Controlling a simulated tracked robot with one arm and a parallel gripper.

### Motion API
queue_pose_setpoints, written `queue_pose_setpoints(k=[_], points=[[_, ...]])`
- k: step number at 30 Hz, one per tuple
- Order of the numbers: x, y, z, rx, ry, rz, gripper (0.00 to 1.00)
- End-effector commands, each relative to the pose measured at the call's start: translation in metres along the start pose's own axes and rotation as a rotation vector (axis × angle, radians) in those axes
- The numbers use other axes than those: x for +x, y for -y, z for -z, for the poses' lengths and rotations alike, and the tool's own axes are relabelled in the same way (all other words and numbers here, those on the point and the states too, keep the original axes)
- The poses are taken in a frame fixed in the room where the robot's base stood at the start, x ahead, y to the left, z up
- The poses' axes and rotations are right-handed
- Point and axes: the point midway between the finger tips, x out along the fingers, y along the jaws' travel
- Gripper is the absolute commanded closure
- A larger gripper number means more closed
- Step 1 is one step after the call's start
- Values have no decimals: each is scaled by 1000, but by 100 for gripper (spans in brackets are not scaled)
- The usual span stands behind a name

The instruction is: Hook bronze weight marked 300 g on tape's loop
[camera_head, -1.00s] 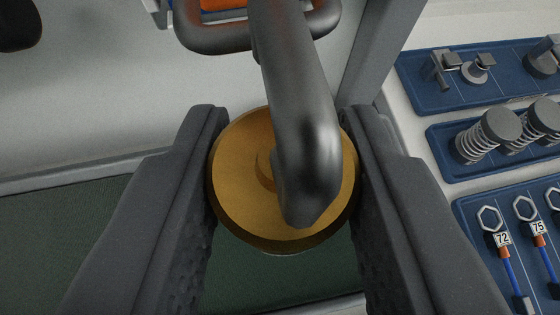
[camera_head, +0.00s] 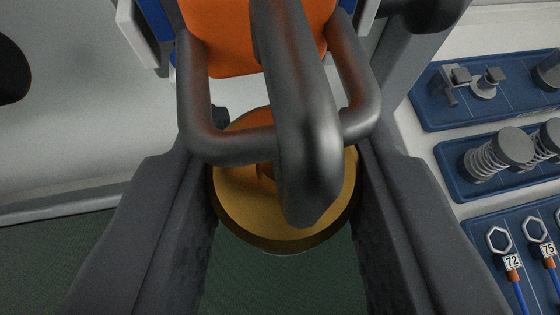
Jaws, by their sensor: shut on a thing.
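My gripper (camera_head: 286,190) is shut on the bronze weight (camera_head: 240,208), with one dark finger on each side of its round body. The weight's thick grey metal hook (camera_head: 305,150) rises toward the camera and ends in a downward tip. A grey metal loop (camera_head: 196,105) hangs from an orange tape (camera_head: 225,45) at the top. The loop's lower bar passes behind the hook's front arm and over the weight's top. I cannot tell whether the hook bears on the loop. No marking on the weight is visible.
On the right, blue trays hold small metal fixtures (camera_head: 484,84), springs (camera_head: 497,155) and tagged tools with hexagonal ends (camera_head: 499,240). A grey post (camera_head: 405,65) stands at upper right. A dark green surface (camera_head: 60,260) lies below at left.

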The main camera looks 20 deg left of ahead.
Motion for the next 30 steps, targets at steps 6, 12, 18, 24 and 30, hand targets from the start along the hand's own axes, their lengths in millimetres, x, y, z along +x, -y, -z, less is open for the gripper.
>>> queue_pose_setpoints(k=[6,12,18,24,30], points=[[0,-1,1,1,-2,-1,100],[0,-1,1,1,-2,-1,100],[0,-2,1,1,-2,-1,53],[0,-2,1,1,-1,-1,44],[-2,-1,1,1,-1,-1,44]])
